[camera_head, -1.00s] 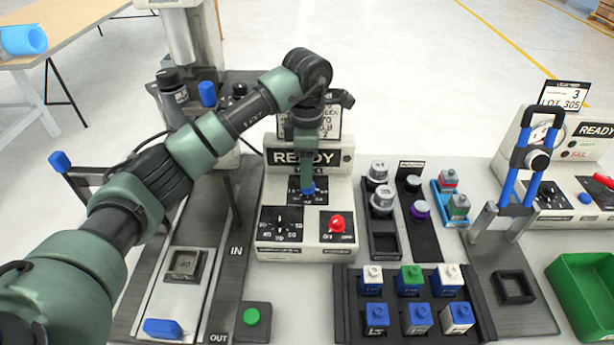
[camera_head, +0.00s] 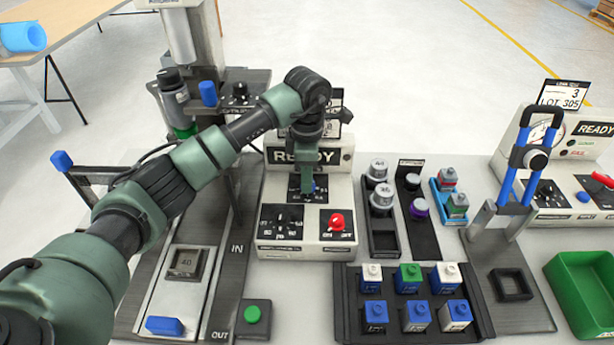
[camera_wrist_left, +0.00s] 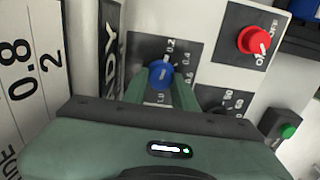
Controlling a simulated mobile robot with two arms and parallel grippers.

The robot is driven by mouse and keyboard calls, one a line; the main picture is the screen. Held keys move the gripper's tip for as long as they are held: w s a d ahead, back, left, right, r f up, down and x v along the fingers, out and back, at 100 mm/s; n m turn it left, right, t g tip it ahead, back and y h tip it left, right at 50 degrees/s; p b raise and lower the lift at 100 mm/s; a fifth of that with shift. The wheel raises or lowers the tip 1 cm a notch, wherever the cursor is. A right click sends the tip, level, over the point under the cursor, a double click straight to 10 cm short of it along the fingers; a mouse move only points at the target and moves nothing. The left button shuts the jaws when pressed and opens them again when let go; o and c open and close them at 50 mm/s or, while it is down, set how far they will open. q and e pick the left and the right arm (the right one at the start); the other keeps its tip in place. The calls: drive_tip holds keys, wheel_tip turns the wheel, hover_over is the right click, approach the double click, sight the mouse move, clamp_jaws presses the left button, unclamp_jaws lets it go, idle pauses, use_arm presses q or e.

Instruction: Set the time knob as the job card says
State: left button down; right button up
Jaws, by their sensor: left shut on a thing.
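The white control box (camera_head: 340,217) with a READY display stands under my left arm. A small blue knob (camera_wrist_left: 161,75) sits on its upper black dial plate (camera_wrist_left: 150,48), with numbers such as 0.2 and 1.0 around it. My left gripper (camera_head: 308,187) reaches down to this dial, and its fingers (camera_wrist_left: 162,88) are shut on both sides of the blue knob. My right gripper is not in view.
A black knob (camera_head: 282,221) and a red ON/OFF switch (camera_head: 337,222) sit close below the held knob. A rack of several blue, green and white blocks (camera_head: 410,295) stands in front to the right. A press (camera_head: 190,275) stands left, under my arm.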

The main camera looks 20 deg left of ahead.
use_arm(q)
drive_tip(key=shift+a+f+m+b, duration=0.1)
drive_tip(key=shift+m+b, duration=0.8)
drive_tip(key=shift+b, duration=0.05)
drive_tip(key=m+b, duration=0.2)
drive_tip(key=shift+w+m, duration=0.1)
drive_tip(key=shift+m, duration=0.2)
drive_tip(key=m+b, duration=0.2)
drive_tip(key=shift+m, duration=0.4)
drive_tip(key=m+b, duration=0.1)
drive_tip(key=m, duration=0.2)
drive_tip(key=shift+m+b, duration=0.3)
drive_tip(key=m, duration=0.2)
drive_tip(key=shift+m+b, duration=0.3)
drive_tip(key=shift+b, duration=0.1)
drive_tip(key=m, duration=0.3)
drive_tip(key=shift+w+m+b, duration=0.1)
drive_tip(key=shift+m+b, duration=0.25)
drive_tip(key=shift+m, duration=0.05)
drive_tip(key=m, duration=0.3)
drive_tip(key=shift+d+r, duration=0.2)
drive_tip(key=shift+m, duration=1.7)
